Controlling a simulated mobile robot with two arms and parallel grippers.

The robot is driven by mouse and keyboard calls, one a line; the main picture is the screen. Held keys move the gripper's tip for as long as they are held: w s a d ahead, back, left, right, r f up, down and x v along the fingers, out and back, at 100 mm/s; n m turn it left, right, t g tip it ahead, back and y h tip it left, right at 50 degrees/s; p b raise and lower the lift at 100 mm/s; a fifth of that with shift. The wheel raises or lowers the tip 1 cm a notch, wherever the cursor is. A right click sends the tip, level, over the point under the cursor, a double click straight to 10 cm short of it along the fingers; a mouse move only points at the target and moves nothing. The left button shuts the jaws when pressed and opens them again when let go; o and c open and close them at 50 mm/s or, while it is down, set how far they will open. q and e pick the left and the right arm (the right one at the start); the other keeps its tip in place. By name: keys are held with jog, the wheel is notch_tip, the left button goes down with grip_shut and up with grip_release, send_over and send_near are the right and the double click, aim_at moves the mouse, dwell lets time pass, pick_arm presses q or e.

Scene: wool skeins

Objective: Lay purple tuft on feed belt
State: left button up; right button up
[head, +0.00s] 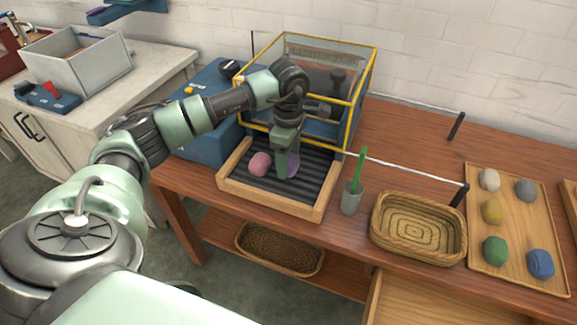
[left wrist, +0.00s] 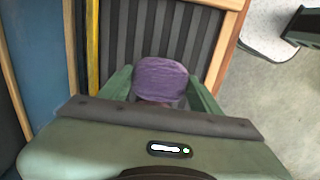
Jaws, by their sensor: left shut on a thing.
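The purple tuft (head: 294,163) is partly hidden behind my left gripper (head: 286,172) in the head view. In the left wrist view the purple tuft (left wrist: 160,78) sits between the two green fingers of my left gripper (left wrist: 160,88), which is shut on it. The feed belt (head: 290,192) is dark and ribbed, inside a wooden frame. The tuft is over the belt; I cannot tell whether it touches it. The belt also shows beneath it in the left wrist view (left wrist: 150,30). A pink tuft (head: 260,163) lies on the belt left of my gripper. My right gripper is not seen.
A glass guard with a yellow frame (head: 374,75) stands behind the belt. A grey cup (head: 352,200) with a green-handled tool, a wicker basket (head: 375,232) and a wooden tray (head: 515,215) of several coloured tufts stand to the right. A blue machine body (head: 200,125) is left.

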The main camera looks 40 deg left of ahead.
aim_at(289, 158)
pick_arm(q)
notch_tip(289, 158, down, 3)
jog(key=shift+r, duration=0.15)
jog(key=shift+f, duration=0.25)
jog(key=o, duration=1.3)
jog(key=shift+r, duration=0.5)
notch_tip(289, 158, up, 11)
jog(key=shift+r+b, duration=0.1)
jog(key=shift+b, duration=0.55)
